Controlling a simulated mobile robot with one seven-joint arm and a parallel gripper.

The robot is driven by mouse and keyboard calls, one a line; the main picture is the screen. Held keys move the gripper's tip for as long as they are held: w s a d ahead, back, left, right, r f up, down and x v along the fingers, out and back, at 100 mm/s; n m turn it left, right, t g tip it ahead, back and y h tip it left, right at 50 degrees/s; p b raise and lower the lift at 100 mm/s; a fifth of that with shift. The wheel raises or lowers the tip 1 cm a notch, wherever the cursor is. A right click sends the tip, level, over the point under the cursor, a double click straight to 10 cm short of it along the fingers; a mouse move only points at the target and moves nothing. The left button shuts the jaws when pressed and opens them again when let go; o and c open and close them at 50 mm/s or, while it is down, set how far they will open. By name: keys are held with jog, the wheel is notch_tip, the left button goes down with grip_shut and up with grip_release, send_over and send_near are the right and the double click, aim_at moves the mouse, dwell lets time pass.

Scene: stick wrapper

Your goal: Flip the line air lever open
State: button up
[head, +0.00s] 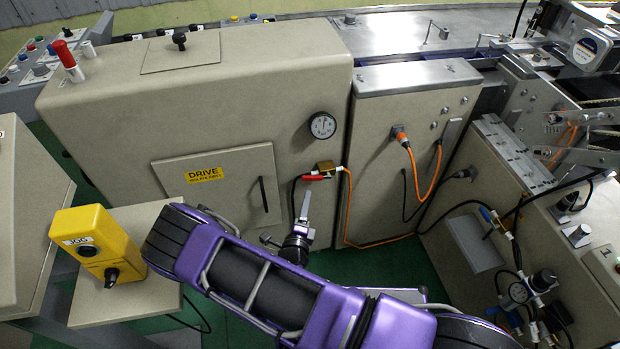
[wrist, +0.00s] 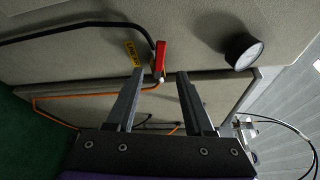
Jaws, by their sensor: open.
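The red line air lever (head: 316,178) is on a small valve low on the drive cabinet's front. In the head view it lies roughly level, close under a brass-coloured tag (head: 326,166). In the wrist view the red lever (wrist: 160,58) stands upright in the picture, just beyond the gap between my fingertips. My gripper (head: 305,203) is below the lever in the head view. The wrist view shows my gripper (wrist: 160,73) open, its two fingers apart with nothing between them. I see no contact with the lever. The valve body is small and partly hidden.
A black hose (wrist: 60,32) and an orange hose (wrist: 90,94) meet at the valve. A round gauge (head: 322,125) sticks out above it. The drive door (head: 220,190) with its handle is to the left. A yellow control box (head: 95,240) stands beside my arm.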

aim_at(310, 179)
jog(key=w, duration=0.7)
jog(key=w+d+f, duration=0.1)
jog(key=w, duration=0.3)
jog(key=shift+b, duration=0.3)
grip_shut()
dwell(0.8)
